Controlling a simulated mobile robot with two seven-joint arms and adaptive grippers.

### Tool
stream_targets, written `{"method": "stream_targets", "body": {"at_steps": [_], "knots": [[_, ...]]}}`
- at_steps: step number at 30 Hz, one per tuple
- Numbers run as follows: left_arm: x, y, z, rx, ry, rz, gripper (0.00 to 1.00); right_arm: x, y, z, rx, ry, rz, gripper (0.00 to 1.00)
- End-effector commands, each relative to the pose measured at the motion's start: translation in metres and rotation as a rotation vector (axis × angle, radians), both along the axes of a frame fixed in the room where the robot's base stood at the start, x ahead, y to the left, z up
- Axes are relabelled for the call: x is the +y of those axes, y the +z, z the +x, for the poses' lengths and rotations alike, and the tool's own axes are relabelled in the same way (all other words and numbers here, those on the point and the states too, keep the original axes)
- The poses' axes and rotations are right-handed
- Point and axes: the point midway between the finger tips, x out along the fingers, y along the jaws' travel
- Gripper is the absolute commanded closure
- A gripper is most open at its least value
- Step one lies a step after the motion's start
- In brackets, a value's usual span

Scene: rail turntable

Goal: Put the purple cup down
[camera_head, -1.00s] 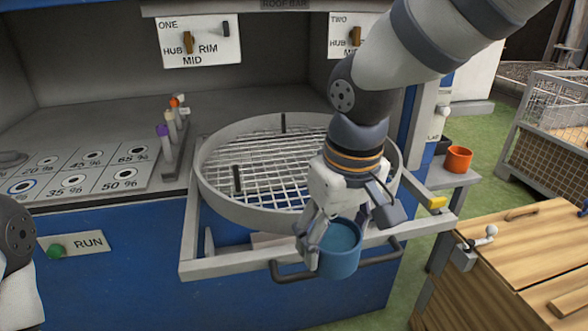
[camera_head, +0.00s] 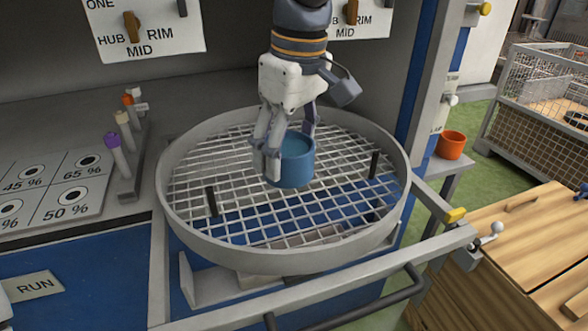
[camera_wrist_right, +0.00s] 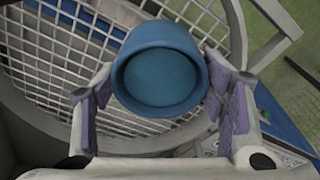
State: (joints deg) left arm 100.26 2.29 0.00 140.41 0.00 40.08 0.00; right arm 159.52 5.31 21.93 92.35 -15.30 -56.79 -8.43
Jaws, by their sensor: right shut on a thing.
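No purple cup shows; the cup in my right gripper is blue. My right gripper (camera_head: 285,150) is shut on the blue cup (camera_head: 293,168), with its fingers on either side of the wall. The cup is upright over the middle of the round wire-mesh turntable (camera_head: 185,215); I cannot tell if its base touches the mesh. In the right wrist view the blue cup (camera_wrist_right: 160,70) sits between the fingers, open mouth facing the camera, with mesh (camera_wrist_right: 60,60) behind it.
Two dark upright pegs (camera_head: 211,202) (camera_head: 374,165) stand on the mesh inside the raised rim. An orange cup (camera_head: 451,145) stands on a side shelf at the right. A rack of colour-topped pegs (camera_head: 118,155) is at the left. A grey rail (camera_head: 330,285) runs in front.

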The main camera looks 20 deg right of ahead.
Motion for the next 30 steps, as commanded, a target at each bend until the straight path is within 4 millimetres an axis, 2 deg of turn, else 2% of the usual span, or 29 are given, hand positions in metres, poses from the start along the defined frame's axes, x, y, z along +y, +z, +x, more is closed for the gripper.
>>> {"method": "stream_targets", "body": {"at_steps": [1,2,6,13,18,29,30], "knots": [[0.0,-0.007,-0.007,0.028,0.0,0.0,0.59,-0.008,-0.015,0.015,0.014,-0.003,0.003,0.67],[0.0,-0.01,-0.011,0.04,0.0,0.0,0.59,-0.013,-0.021,0.023,0.016,-0.003,0.002,0.67],[0.0,-0.017,-0.018,0.067,-0.001,0.0,0.59,-0.027,-0.053,0.043,0.016,-0.002,0.001,0.67],[0.0,-0.021,-0.022,0.081,-0.001,0.0,0.59,-0.037,-0.071,0.059,0.007,-0.002,0.0,0.67],[0.0,-0.022,-0.023,0.085,0.0,0.0,0.59,-0.038,-0.099,0.061,0.005,0.001,-0.001,0.67],[0.0,-0.021,-0.022,0.081,0.0,0.0,0.59,-0.038,-0.104,0.061,0.001,0.0,-0.001,0.67],[0.0,-0.021,-0.022,0.082,0.0,0.0,0.59,-0.038,-0.104,0.061,0.001,0.0,-0.001,0.28]]}}
